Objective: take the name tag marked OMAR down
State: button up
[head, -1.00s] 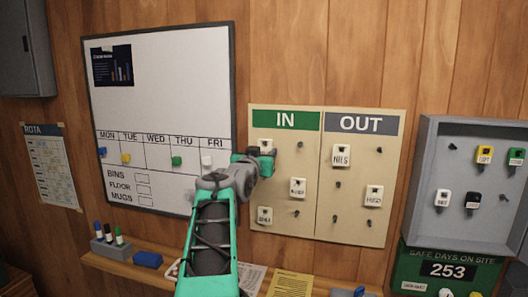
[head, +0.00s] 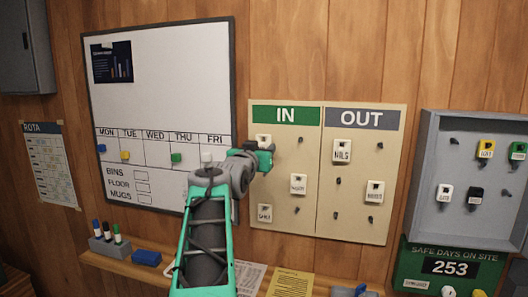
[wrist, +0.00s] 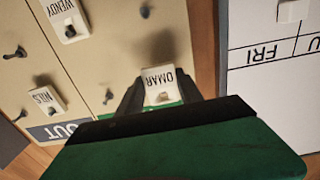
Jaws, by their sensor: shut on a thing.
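The white name tag marked OMAR (wrist: 160,80) sits between the two fingers of my gripper (wrist: 158,95) in the wrist view, where its lettering appears upside down. My gripper is shut on this tag. In the head view, the tag (head: 263,140) shows at the top left of the IN side of the board (head: 310,225), just above my gripper (head: 268,158). The tag is close against the board; whether it still hangs on its peg is hard to tell.
The WENDY tag (head: 298,184) and NILS tag (head: 342,150) hang nearby, among bare pegs. A whiteboard (head: 160,60) is to the left. A grey open cabinet (head: 428,165) with tags is to the right. A wooden ledge (head: 200,272) runs below.

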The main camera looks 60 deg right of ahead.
jog(key=shift+s+a+b, duration=0.2)
jog(key=shift+a+b, duration=0.7)
jog(key=shift+a, duration=0.35)
jog(key=shift+s+a+b, duration=0.2)
jog(key=shift+a+b, duration=0.7)
jog(key=shift+a, duration=0.3)
